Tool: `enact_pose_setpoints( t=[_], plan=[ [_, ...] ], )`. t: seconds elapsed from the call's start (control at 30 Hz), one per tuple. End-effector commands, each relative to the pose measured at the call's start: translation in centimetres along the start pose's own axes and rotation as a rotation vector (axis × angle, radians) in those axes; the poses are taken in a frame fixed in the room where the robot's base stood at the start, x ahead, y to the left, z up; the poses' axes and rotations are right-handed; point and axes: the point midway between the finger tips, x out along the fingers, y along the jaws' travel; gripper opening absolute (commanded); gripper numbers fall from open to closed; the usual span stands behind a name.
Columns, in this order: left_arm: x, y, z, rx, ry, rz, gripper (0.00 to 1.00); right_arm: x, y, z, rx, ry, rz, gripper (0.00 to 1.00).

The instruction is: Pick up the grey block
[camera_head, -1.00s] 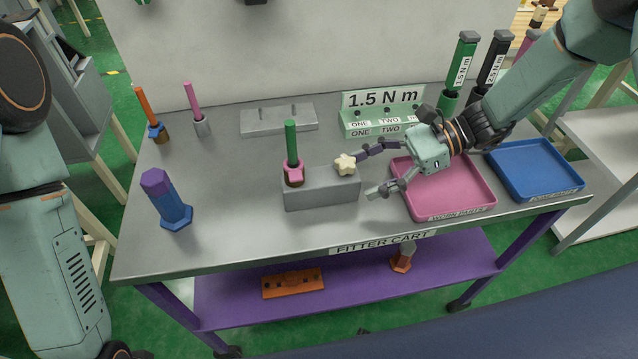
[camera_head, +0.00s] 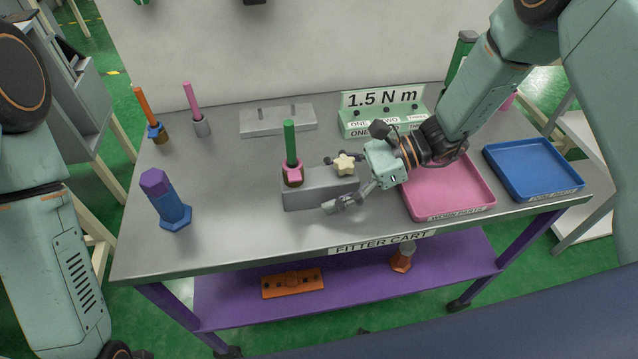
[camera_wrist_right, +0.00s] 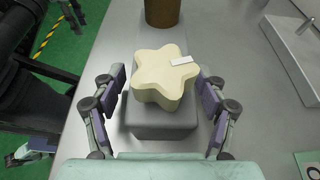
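The grey block (camera_head: 308,198) is a long, low bar on the cart top. At its right end it bears a cream star-shaped knob (camera_head: 345,164). At its left end stands a green rod (camera_head: 291,143) with a pink collar and brown base. My right gripper (camera_head: 342,183) is open around the block's right end, one finger behind and one in front. In the right wrist view, the block's end (camera_wrist_right: 160,123) shows beneath the star, between the spread fingers (camera_wrist_right: 163,90); contact is unclear. My left arm is at the left edge; its gripper is out of view.
A pink tray (camera_head: 462,211) lies under my right forearm, with a blue tray (camera_head: 535,168) beyond. A green 1.5 N m stand (camera_head: 355,124) and grey plate (camera_head: 278,120) are behind. A blue-purple bolt (camera_head: 170,203) stands left. The front middle is clear.

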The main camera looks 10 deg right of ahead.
Motion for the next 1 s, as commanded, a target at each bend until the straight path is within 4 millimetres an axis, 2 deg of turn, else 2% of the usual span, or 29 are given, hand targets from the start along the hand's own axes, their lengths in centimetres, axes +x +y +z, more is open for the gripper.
enact_pose_setpoints(
  t=[0.07,0.8,1.0],
  plan=[
    [0.00,0.00,0.00,0.000,0.000,0.000,0.40,-0.01,0.00,0.01,0.000,0.000,0.000,0.64],
    [0.00,0.00,0.00,0.000,0.000,0.000,0.40,-0.06,-0.05,0.08,-0.001,-0.002,-0.001,0.01],
    [0.00,0.00,0.00,0.000,0.000,0.000,0.40,-0.15,-0.08,0.29,-0.002,-0.002,-0.001,0.00]
  ],
)
